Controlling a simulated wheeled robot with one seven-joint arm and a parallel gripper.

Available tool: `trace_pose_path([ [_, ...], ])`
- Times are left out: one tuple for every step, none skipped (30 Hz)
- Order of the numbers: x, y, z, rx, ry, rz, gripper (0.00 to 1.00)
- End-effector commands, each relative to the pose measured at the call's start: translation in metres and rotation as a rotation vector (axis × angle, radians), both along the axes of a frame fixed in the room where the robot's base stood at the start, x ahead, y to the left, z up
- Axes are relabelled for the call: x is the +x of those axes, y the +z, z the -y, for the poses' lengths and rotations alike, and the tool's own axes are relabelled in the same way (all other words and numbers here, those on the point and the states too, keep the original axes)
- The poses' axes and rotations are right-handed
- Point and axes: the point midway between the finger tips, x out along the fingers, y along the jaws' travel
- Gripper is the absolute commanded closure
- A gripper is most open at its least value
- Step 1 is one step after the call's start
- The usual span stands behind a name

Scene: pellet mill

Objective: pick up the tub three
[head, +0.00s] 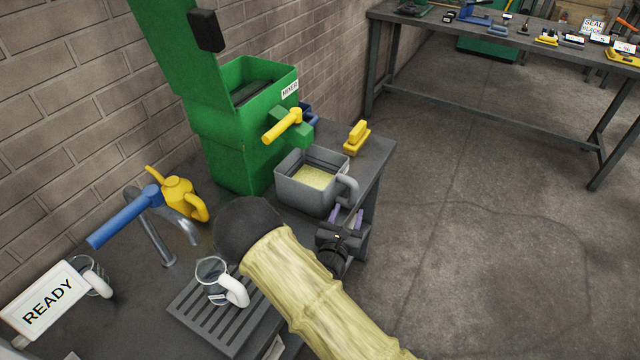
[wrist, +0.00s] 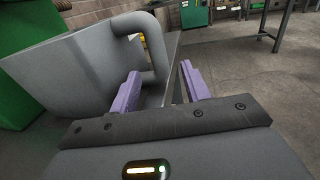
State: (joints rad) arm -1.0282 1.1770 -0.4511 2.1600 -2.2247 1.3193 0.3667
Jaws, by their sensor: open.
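A grey tub (head: 308,198) with a thick grey handle on its right side holds pale yellow material. It stands on the dark bench in front of the green mill. I see no number on it, so I cannot tell from a label that it is tub three. My gripper (head: 346,216) is open with purple fingers, just right of and in front of the tub, by the handle. In the wrist view the tub (wrist: 75,75) fills the left side, and its handle (wrist: 154,50) is just beyond my open gripper (wrist: 158,88). No finger clearly touches it.
The green mill (head: 240,150) has a yellow lever (head: 283,126) above the tub. A yellow tool (head: 357,138) lies behind the tub. A yellow oil can (head: 178,195), a glass mug (head: 217,281) on a slatted tray and a READY sign (head: 48,301) are left. Floor is clear right.

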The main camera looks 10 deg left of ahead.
Motion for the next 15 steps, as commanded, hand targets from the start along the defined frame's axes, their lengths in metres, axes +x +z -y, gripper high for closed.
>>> trace_pose_path([
  [0.007,0.001,0.001,0.0,-0.001,0.0,0.53],
  [0.01,0.001,0.002,0.0,0.0,0.001,0.53],
  [0.013,0.0,0.002,0.0,-0.001,0.001,0.53],
  [0.014,0.0,0.003,0.0,-0.001,0.001,0.53],
  [0.015,0.0,0.003,-0.001,0.0,0.0,0.53],
  [0.016,0.0,0.003,-0.001,0.0,0.0,0.53],
  [0.016,0.0,0.003,-0.001,0.0,0.0,0.53],
  [0.015,0.0,0.003,-0.001,0.0,0.0,0.53],
  [0.015,0.0,0.003,-0.001,0.0,0.0,0.53],
  [0.015,0.0,0.003,-0.001,0.0,0.0,0.53],
  [0.015,0.0,0.003,-0.001,0.0,0.0,0.53],
  [0.015,0.0,0.003,-0.001,0.0,0.0,0.53],
  [0.015,0.0,0.002,-0.001,0.0,0.0,0.53],
  [0.016,0.0,0.003,0.0,0.0,0.0,0.53],
  [0.018,0.0,0.003,0.0,0.0,0.0,0.53],
])
